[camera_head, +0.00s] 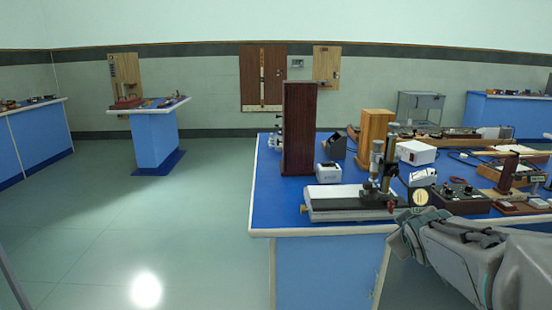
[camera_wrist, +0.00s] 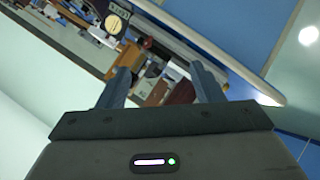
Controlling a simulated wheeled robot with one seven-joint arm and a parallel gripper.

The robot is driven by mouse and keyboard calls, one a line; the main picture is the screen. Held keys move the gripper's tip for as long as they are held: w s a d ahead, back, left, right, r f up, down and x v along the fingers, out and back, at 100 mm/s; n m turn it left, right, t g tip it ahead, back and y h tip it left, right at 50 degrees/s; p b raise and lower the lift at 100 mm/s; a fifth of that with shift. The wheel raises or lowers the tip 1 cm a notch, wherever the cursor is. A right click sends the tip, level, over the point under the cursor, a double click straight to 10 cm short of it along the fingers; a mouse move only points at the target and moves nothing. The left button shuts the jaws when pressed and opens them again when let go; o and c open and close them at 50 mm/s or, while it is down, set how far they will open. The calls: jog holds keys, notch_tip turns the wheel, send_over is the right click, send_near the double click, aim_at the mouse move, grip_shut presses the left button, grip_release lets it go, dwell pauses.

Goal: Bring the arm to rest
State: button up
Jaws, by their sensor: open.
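My arm (camera_head: 470,262) shows at the lower right of the head view, bent in front of the near bench's right front edge. In the wrist view my gripper (camera_wrist: 162,80) has its two dark fingers well apart. Nothing is held between them; only the distant bench items show through the gap. The wrist view is strongly tilted. In the head view the fingers cannot be made out clearly, and I cannot tell how far the arm is from the bench edge.
The near blue bench (camera_head: 262,210) carries a microscope-like instrument on a white base (camera_head: 335,205), a tall dark wooden block (camera_head: 299,130), a white box (camera_head: 416,153) and a black control box (camera_head: 460,198). The left floor (camera_head: 120,225) is clear.

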jog(key=s+a+r+m+g+y+p, duration=0.1)
jog(key=s+a+r+m+g+p, duration=0.1)
jog(key=s+a+g+p, duration=0.2)
jog(key=s+a+r+m+g+y+p, duration=0.2)
jog(key=s+a+p, duration=0.8)
jog(key=s, duration=0.6)
jog(key=shift+s+r+m+g+y, duration=0.3)
jog(key=shift+r+m+g, duration=0.2)
jog(key=shift+m+g, duration=0.5)
jog(key=shift+c, duration=0.3)
